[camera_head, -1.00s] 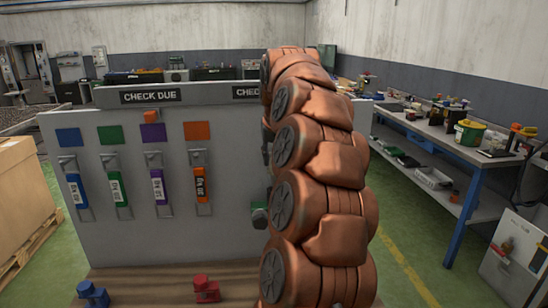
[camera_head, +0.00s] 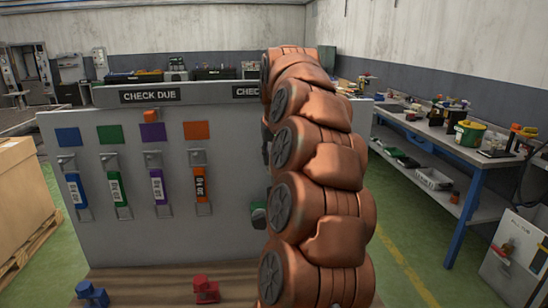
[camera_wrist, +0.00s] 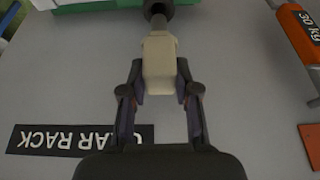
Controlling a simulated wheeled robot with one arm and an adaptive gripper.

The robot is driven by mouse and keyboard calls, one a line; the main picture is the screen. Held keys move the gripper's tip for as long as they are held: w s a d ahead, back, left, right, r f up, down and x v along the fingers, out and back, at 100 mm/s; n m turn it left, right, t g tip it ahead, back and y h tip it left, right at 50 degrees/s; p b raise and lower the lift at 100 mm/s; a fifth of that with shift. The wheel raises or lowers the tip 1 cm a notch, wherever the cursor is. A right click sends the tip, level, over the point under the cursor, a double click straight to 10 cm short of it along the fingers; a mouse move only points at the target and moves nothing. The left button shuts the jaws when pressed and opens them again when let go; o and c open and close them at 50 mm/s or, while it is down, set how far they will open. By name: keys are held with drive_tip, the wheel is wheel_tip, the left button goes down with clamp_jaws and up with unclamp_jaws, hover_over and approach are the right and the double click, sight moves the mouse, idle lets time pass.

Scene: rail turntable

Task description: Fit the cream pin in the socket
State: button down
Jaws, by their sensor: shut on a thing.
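In the wrist view, the cream pin (camera_wrist: 159,62) is a blocky piece between the two fingers of my gripper (camera_wrist: 160,78), which is shut on it. A narrower grey stem runs from its far end to a dark round part (camera_wrist: 158,8) at the top edge. I cannot tell whether that dark part is the socket or how far the stem goes into it. In the head view my arm hides the pin and most of the gripper. A dark green part (camera_head: 259,214) shows on the panel at the arm's left edge.
The grey panel (camera_head: 232,150) carries several coloured tags, including an orange one (camera_head: 201,185). A blue block (camera_head: 92,294) and a red block (camera_head: 206,289) sit on the wooden ledge below. A workbench (camera_head: 455,150) stands right. A green thing (camera_wrist: 95,4) lies beside the dark part.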

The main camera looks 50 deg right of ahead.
drive_tip(key=shift+f+b, duration=1.95)
drive_tip(key=shift+f, duration=0.85)
drive_tip(key=c, duration=0.8)
unclamp_jaws()
drive_tip(key=shift+o, duration=0.2)
drive_tip(key=shift+r, duration=0.1)
drive_tip(key=v, duration=1.1)
drive_tip(key=shift+s+a+r, duration=0.15)
drive_tip(key=shift+a+r, duration=0.05)
drive_tip(key=shift+r, duration=0.15)
